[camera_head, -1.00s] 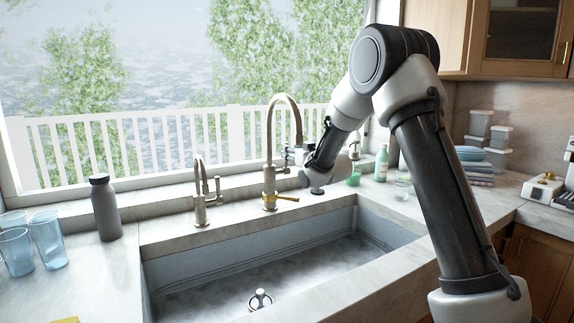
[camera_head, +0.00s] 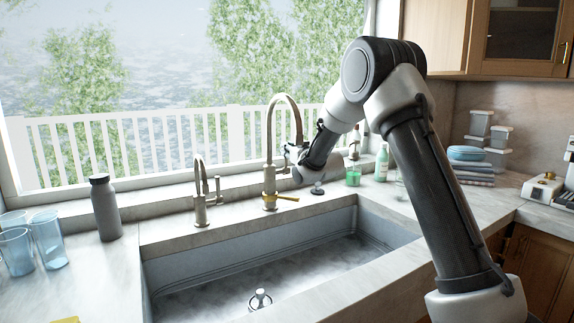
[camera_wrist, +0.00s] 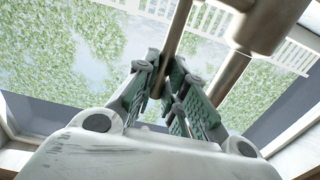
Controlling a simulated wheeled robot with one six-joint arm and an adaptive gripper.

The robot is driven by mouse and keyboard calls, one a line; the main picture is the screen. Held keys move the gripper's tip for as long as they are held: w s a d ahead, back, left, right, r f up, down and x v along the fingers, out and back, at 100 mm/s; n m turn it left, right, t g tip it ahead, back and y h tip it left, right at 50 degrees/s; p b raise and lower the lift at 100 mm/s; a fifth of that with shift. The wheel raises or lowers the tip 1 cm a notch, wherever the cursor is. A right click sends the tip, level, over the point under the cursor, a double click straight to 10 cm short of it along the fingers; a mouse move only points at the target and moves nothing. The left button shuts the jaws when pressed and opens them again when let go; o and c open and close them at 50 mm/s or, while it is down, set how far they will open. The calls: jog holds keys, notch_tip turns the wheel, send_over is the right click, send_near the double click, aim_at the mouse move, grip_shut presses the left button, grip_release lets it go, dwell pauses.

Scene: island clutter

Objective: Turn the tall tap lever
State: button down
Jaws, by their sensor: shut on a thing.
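The tall tap (camera_head: 269,178) is a brushed-metal gooseneck behind the sink, with a brass-coloured piece low on its right side. My gripper (camera_head: 290,157) is at the right of its upright body, about mid-height. A thicker metal pipe of the tap (camera_wrist: 231,80) runs beside the right finger.
A smaller tap (camera_head: 200,205) stands left of the tall one. A grey bottle (camera_head: 105,208) and blue glasses (camera_head: 47,240) are at the left. The sink basin (camera_head: 250,260) is open in front.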

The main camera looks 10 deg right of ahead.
jog(key=shift+f, duration=0.1)
jog(key=s+t, duration=0.1)
jog(key=s+f+t+y, duration=0.1)
jog(key=t, duration=0.1)
jog(key=s+d+f+t, duration=0.1)
jog(key=t, duration=0.1)
jog(key=shift+s+y, duration=0.3)
jog(key=shift+s, duration=0.05)
jog(key=c, duration=1.4)
grip_release()
jog(key=shift+d+r, duration=0.1)
jog(key=shift+r, duration=0.1)
jog(key=shift+s, duration=0.1)
